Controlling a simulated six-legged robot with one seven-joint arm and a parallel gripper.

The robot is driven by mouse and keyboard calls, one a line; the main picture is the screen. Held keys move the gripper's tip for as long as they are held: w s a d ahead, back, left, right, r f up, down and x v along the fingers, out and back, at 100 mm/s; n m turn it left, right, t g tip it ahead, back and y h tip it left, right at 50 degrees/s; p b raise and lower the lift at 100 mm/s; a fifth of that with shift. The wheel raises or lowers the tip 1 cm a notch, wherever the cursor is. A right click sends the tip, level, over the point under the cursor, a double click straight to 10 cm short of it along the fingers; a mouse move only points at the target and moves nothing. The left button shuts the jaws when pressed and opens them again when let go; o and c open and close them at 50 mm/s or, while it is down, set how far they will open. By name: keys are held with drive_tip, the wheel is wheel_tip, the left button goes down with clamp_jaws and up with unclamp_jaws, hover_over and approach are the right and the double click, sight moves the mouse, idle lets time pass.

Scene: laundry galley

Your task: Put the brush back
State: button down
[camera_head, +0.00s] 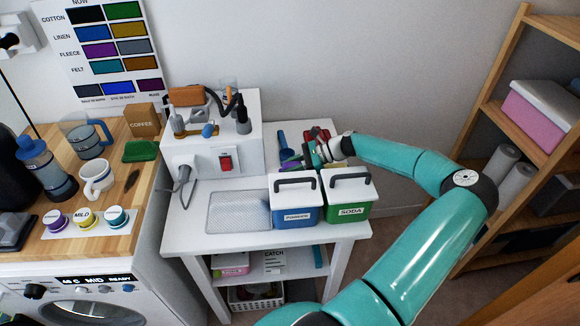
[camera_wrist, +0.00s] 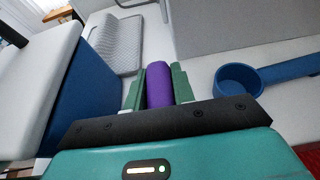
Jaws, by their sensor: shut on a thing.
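My gripper (camera_head: 311,158) is low over the white table, behind the two lidded boxes. In the wrist view its green fingers (camera_wrist: 158,92) are shut on an upright-looking purple cylinder (camera_wrist: 159,78), which appears to be the brush's handle. No bristles show, and its lower part is hidden by the gripper.
The blue box (camera_head: 296,214) and green SODA box (camera_head: 348,207) stand in front of my gripper. A blue scoop (camera_wrist: 240,82) lies to its right in the wrist view. A mesh-lined tray (camera_head: 238,228) is left of the boxes; a white machine (camera_head: 240,130) stands behind.

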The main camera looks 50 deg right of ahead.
drive_tip(key=c, duration=1.2)
unclamp_jaws()
drive_tip(key=shift+o, duration=0.2)
drive_tip(key=shift+d+r, duration=0.1)
drive_tip(key=v, duration=1.2)
